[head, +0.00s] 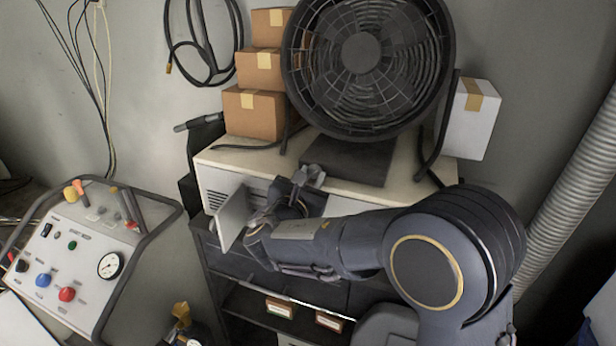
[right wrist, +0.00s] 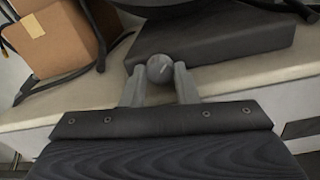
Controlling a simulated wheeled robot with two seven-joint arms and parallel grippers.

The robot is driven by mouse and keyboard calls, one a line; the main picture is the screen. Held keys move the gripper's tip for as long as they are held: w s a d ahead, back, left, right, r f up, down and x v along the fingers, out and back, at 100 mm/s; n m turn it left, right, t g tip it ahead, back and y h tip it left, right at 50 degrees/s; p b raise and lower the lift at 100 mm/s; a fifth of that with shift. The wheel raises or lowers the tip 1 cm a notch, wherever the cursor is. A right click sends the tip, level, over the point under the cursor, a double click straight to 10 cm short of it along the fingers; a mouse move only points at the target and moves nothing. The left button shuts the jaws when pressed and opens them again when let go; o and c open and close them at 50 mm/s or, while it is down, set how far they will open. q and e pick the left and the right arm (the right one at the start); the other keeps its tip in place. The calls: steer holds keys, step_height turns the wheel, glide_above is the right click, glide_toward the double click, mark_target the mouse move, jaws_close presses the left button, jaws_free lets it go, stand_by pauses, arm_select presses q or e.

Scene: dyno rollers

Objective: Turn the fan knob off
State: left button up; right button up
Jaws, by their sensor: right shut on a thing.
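The large black fan (head: 362,55) stands on a dark base (head: 350,160) on top of a pale cabinet. A small round grey knob (right wrist: 159,68) sits at the front edge of the dark base in the right wrist view. My right gripper (head: 309,174) reaches up to the front of the base. In the right wrist view its fingers (right wrist: 160,86) stand on either side of the knob and are shut on it. In the head view the gripper hides most of the knob. My left gripper is not in view.
Brown boxes (head: 252,113) stand left of the fan and a white box (head: 470,120) right of it. A pale upright panel (head: 232,218) is close to my right wrist. A control panel (head: 75,250) with knobs and a gauge is at the left. A ribbed duct (head: 572,195) runs at the right.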

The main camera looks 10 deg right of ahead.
steer(key=n+p, duration=0.3)
steer(key=shift+a+r, duration=0.1)
steer(key=shift+r, duration=0.25)
steer(key=shift+f+n+p, duration=0.1)
steer(key=shift+n+p, duration=0.25)
steer(key=shift+n, duration=0.15)
steer(key=shift+f, duration=0.15)
steer(key=o, duration=0.7)
